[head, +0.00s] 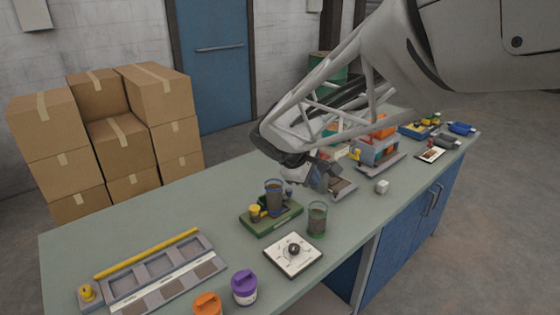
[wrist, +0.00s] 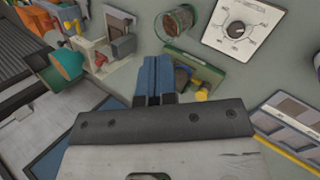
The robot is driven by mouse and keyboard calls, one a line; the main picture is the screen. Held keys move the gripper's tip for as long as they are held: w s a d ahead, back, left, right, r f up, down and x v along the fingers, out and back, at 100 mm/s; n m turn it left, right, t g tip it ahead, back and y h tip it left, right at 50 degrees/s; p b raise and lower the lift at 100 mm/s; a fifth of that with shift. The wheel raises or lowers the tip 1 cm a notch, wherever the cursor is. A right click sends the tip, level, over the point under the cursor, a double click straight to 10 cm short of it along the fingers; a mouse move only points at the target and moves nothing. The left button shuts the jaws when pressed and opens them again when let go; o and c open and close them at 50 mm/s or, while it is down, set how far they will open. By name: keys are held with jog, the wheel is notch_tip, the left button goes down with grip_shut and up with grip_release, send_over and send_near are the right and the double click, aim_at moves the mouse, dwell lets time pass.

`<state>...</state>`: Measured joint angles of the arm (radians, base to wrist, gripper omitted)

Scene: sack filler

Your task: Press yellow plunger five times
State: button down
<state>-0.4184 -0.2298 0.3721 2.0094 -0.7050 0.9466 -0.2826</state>
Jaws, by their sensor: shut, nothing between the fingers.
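A yellow plunger-like cap (head: 256,212) stands on a small green base (head: 284,221), beside a clear hopper (head: 273,193) of brown material. In the wrist view the yellow cap (wrist: 201,94) shows just right of my fingers, and the green base (wrist: 182,57) runs behind them. My gripper (head: 322,180) is right of and behind the hopper in the head view. Its blue fingers (wrist: 152,75) are together and empty, and appear apart from the yellow cap. Their height above the base is hard to tell.
A glass of brown material (head: 317,219) and a white dial plate (head: 292,256) stand near the green base.

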aim_at(255, 208)
jog(key=w+a+f+n+t, duration=0.1)
jog(key=w+a+f+n, duration=0.1)
jog(key=a, duration=0.6)
jog(key=w+a+f+n+t, duration=0.2)
jog(key=w+a+f+n, duration=0.1)
jog(key=w+a, duration=0.4)
jog(key=shift+a+f+n+h, duration=0.3)
jog(key=shift+a+n+h, duration=0.1)
jog(key=shift+a+n, duration=0.3)
jog(key=shift+f, duration=0.15)
jog(key=shift+f, duration=4.3)
jog(key=shift+f, duration=0.1)
jog(key=shift+f, duration=0.3)
jog(key=shift+f, duration=0.7)
jog(key=shift+r, duration=1.1)
